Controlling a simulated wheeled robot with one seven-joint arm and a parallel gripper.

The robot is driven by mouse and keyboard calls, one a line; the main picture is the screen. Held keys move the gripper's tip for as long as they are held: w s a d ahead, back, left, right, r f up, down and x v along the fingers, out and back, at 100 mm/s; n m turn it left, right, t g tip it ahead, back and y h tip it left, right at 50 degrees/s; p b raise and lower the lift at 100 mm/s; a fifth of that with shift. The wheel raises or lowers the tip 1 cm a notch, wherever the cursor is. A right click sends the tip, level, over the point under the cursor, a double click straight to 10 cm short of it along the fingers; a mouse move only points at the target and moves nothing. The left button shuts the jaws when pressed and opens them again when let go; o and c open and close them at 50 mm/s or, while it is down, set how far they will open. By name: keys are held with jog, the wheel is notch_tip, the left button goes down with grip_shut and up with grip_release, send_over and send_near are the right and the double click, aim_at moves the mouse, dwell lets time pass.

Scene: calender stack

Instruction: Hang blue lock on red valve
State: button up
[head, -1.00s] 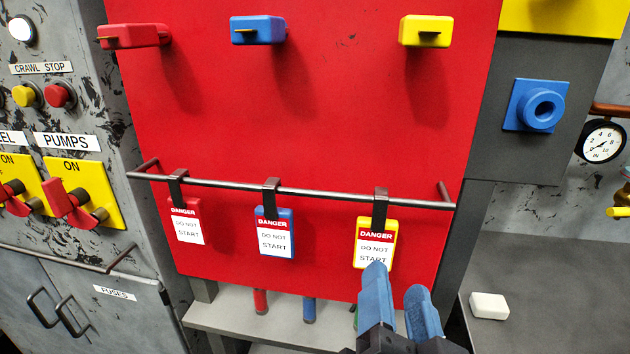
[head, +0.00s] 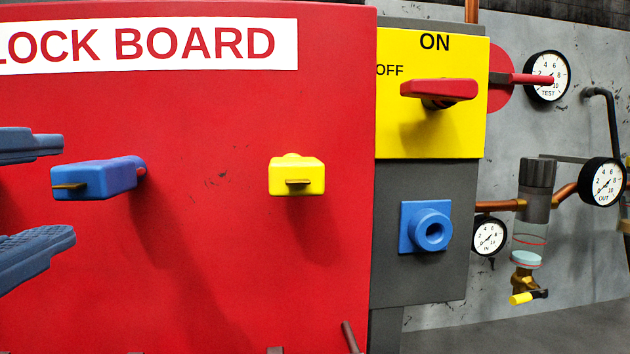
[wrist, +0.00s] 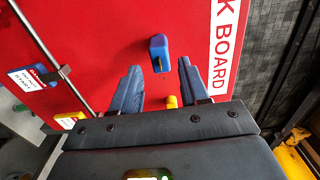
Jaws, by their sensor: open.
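The blue lock (head: 95,180) sits on the red lock board, with a short reddish stub showing at its right end. My gripper (head: 68,189) is open at the left edge of the head view, one blue finger above the lock's level and one below. In the wrist view, the blue lock (wrist: 158,48) lies ahead of the gap between my open fingertips (wrist: 159,66), and no contact shows. A red round part with a red bar (head: 525,79), left of the TEST gauge, looks like the red valve. The yellow panel partly hides it.
A yellow lock (head: 297,176) is on the board to the right. The yellow panel (head: 420,135) carries a red ON/OFF lever (head: 439,89), and a blue ring fitting (head: 430,230) sits below. Pipes and gauges stand farther right. A rail (wrist: 50,50) with tags runs along the board.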

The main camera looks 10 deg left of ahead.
aim_at(63, 189)
jog(key=p+x, duration=0.1)
jog(key=x, duration=0.2)
jog(key=shift+w, duration=0.35)
jog(key=shift+b+x, duration=0.7)
jog(key=shift+x, duration=0.65)
jog(key=shift+c, duration=0.3)
grip_shut()
